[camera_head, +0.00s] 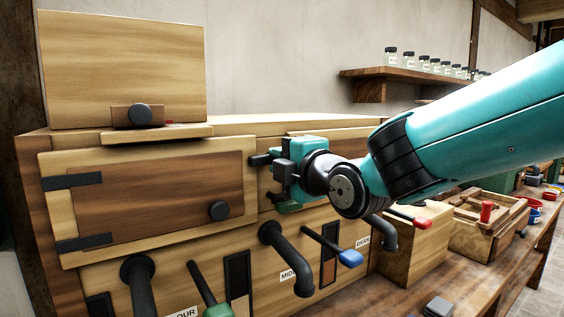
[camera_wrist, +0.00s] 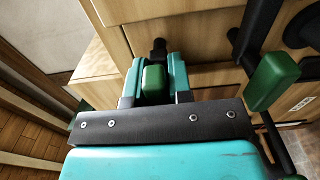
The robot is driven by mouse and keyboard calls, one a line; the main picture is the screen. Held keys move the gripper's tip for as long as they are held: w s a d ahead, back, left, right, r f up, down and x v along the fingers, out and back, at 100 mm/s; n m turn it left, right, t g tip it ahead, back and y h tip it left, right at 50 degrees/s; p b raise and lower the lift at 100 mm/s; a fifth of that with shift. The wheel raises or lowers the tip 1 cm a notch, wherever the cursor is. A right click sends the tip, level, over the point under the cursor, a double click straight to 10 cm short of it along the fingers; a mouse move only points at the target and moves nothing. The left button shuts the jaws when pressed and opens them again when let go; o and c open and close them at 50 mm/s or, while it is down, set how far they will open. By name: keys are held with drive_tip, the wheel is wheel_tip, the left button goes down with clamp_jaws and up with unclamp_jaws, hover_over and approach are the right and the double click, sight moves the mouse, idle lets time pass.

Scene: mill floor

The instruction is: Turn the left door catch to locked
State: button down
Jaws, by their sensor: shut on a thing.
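My gripper (camera_head: 280,168) is at the right edge of the left door (camera_head: 150,190), a brown panel in a pale frame with black hinges on its left. In the wrist view my gripper (camera_wrist: 153,84) is shut on a green handle (camera_wrist: 153,78), which I take to be the left door catch. A dark pivot (camera_wrist: 159,46) shows just beyond it. In the head view my gripper hides most of the catch, and its locked mark cannot be made out. A dark green piece (camera_head: 287,207) shows just below my gripper.
Below stand black bent spouts (camera_head: 285,255) and levers with green (camera_head: 217,311) and blue (camera_head: 349,258) grips. The green lever grip (camera_wrist: 272,80) is close on the right in the wrist view. A wooden box (camera_head: 418,245) stands right of the cabinet. A jar shelf (camera_head: 400,72) is behind.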

drive_tip(key=c, duration=1.1)
unclamp_jaws()
drive_tip(key=b+v, duration=0.1)
drive_tip(key=v, duration=1.6)
drive_tip(key=shift+s, duration=0.2)
drive_tip(key=shift+d, duration=0.15)
